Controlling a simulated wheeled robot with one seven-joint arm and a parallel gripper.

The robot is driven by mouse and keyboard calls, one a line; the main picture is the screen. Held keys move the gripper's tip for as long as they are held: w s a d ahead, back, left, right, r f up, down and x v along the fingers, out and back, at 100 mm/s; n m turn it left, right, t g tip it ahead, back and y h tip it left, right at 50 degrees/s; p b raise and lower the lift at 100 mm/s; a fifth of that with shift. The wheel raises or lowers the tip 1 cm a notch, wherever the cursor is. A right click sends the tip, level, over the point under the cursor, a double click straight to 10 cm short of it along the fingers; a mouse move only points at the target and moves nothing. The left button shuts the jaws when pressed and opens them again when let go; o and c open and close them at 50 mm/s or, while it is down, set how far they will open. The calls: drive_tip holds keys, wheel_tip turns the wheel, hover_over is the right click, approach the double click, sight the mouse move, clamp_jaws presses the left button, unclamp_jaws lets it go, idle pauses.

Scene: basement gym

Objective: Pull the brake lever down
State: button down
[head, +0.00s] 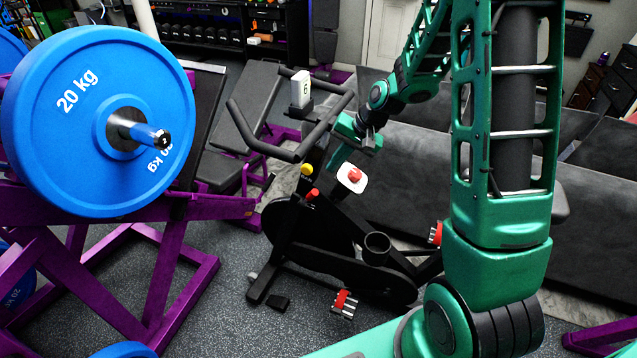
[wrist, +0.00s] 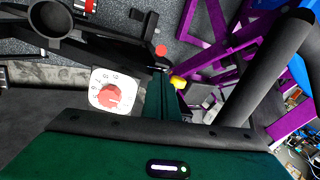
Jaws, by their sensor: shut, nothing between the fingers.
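The exercise bike (head: 330,235) stands in the middle of the head view. Its front carries a yellow knob (head: 307,169), a red-tipped lever (head: 313,194) and a white plate with a red dial (head: 354,175). I cannot tell for certain which control is the brake lever. My gripper (head: 337,156) is shut and empty, above and beside these controls. In the wrist view, my closed fingers (wrist: 164,80) point between the dial (wrist: 112,95) and the yellow knob (wrist: 178,82), near the knob. The red tip (wrist: 161,50) lies beyond them. Contact is not clear.
The handlebars (head: 275,145) with a white display (head: 301,89) are left of my gripper. A purple rack (head: 160,290) with a blue 20 kg plate (head: 50,150) stands at left. A grey bench-like block (head: 430,150) is behind my arm. Speckled floor (head: 230,290) is open at front.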

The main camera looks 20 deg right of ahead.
sight(310, 197)
drive_tip(key=shift+f, duration=0.1)
drive_tip(key=x, duration=0.9)
drive_tip(key=shift+a+f, duration=0.15)
drive_tip(key=shift+f, duration=0.2)
drive_tip(key=shift+w+a, duration=0.1)
drive_tip(key=shift+w, duration=0.05)
